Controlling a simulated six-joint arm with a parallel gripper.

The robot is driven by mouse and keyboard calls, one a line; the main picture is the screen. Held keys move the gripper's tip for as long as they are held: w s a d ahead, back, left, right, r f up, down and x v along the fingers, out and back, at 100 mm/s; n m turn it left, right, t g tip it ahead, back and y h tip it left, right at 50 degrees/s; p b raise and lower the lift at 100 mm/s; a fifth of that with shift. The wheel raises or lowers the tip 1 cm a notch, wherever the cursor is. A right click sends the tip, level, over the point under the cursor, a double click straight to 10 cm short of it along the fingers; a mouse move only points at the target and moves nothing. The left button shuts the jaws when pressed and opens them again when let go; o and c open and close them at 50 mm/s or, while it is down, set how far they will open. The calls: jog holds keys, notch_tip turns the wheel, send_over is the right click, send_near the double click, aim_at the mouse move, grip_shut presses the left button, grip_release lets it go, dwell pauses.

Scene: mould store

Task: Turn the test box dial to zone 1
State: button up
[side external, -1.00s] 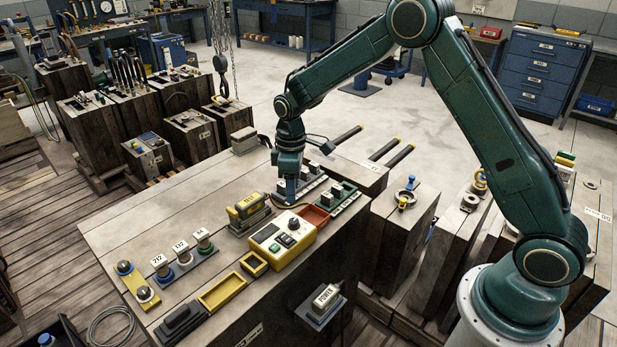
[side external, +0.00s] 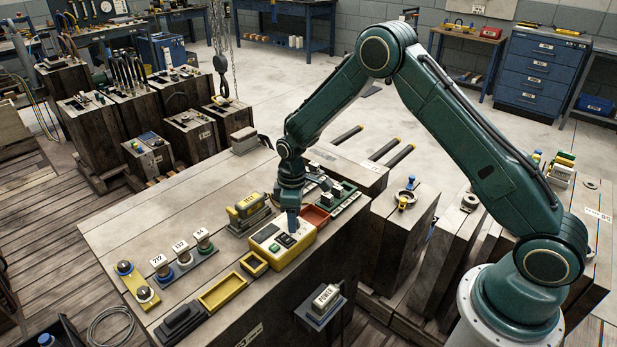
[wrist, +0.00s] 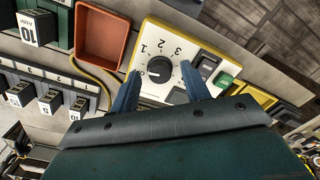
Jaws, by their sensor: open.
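The test box (side external: 262,247) is yellow with a pale top panel and sits on the bench. In the wrist view its panel (wrist: 205,45) carries a round black dial (wrist: 160,76) with the figures 1, 2 and 3 around it. A white mark on the dial faces left, away from those figures; its lettering is too small to read surely. My gripper (wrist: 160,70) is open, with one blue finger on each side of the dial. I cannot tell whether they touch it. In the side view my gripper (side external: 292,229) hides the dial.
Dark switches and a green button (wrist: 225,80) sit beside the dial. An orange tray (side external: 315,217) stands close by the box. A row of breakers (side external: 345,194), a yellow block (side external: 246,207) and a yellow tray (side external: 222,292) are also near. The bench's back left is clear.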

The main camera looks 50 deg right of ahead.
jog(key=c, duration=1)
jog(key=shift+m, duration=0.3)
jog(key=m, duration=0.3)
jog(key=shift+m, duration=2.1)
jog(key=o, duration=1)
